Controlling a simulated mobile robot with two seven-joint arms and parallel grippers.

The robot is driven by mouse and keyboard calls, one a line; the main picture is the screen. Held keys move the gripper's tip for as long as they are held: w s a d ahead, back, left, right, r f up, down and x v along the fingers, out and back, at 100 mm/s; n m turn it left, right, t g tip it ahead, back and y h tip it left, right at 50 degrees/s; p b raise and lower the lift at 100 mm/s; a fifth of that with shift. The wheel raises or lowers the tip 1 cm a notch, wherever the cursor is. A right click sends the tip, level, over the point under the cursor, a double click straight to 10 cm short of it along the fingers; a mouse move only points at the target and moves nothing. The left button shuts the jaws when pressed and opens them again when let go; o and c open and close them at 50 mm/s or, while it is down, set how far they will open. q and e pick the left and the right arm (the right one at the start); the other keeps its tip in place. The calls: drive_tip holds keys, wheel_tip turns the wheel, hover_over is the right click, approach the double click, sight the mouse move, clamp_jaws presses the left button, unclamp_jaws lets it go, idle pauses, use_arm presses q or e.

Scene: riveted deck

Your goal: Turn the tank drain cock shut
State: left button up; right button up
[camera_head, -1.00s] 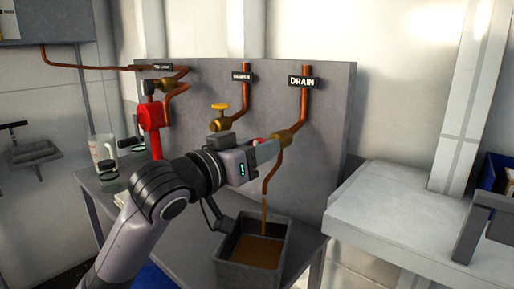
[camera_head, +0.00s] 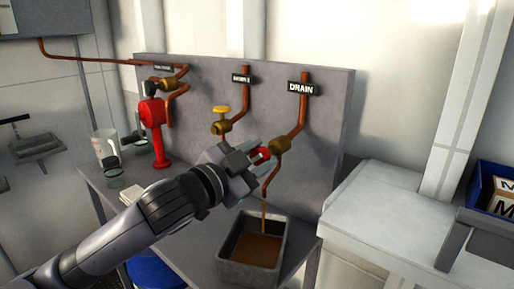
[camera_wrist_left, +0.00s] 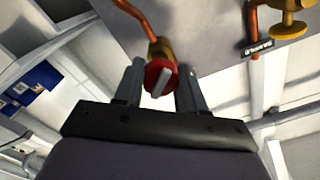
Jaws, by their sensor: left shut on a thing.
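The drain cock (camera_head: 279,146) is a brass body on a copper pipe, below a black DRAIN label (camera_head: 301,88) on the grey panel. Its red handle (camera_head: 262,154) faces my left gripper (camera_head: 255,157). In the left wrist view the red handle (camera_wrist_left: 157,74), with a pale raised bar, sits between the two fingers of my left gripper (camera_wrist_left: 160,84), which is shut on it. A thin brown stream (camera_head: 263,212) runs from the drain pipe into a grey tub (camera_head: 284,246) holding brown liquid. My right gripper is not in view.
A second brass cock with a yellow handle (camera_head: 221,110) is left of the drain. Farther left stand a red fixture (camera_head: 153,126) and a clear jug (camera_head: 105,148). A pale bench (camera_head: 385,225) and a blue bin (camera_head: 486,188) are on the right.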

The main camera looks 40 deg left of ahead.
use_arm(q)
drive_tip(key=shift+r+m+p, duration=0.2)
drive_tip(key=shift+m+p, duration=0.25)
drive_tip(key=shift+m, duration=0.55)
drive_tip(key=m+p, duration=0.1)
drive_tip(key=m, duration=0.2)
drive_tip(key=shift+p, duration=0.4)
drive_tip(key=shift+f+m+p, duration=0.15)
drive_tip(key=shift+m+p, duration=0.45)
drive_tip(key=shift+m, duration=1)
drive_tip(key=o, duration=1.1)
drive_tip(key=shift+w, duration=0.1)
drive_tip(key=shift+c, duration=0.2)
drive_tip(key=shift+f, duration=0.1)
